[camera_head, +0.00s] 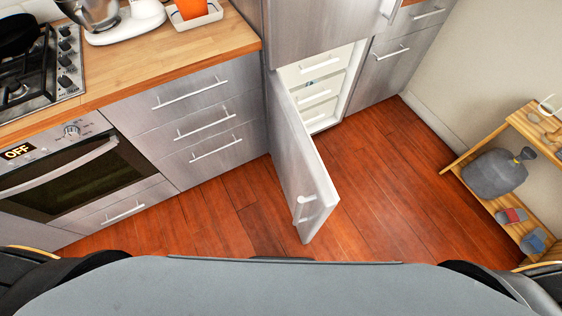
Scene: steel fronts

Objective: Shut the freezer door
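The freezer door (293,166) is a tall steel panel with a short handle (306,207) near its free edge. It stands wide open, hinged on the left of the freezer and swung out over the floor toward me. Behind it the freezer (349,75) shows a white inside with several drawers (315,92). No gripper shows in the head view. Only dark parts of my arms appear at the lower left and lower right corners, far from the door.
A counter with steel drawers (192,112) and an oven (70,168) lines the left. A wooden shelf (516,205) with a grey jug (497,173) stands at the right. The wood floor (390,190) between door and shelf is clear.

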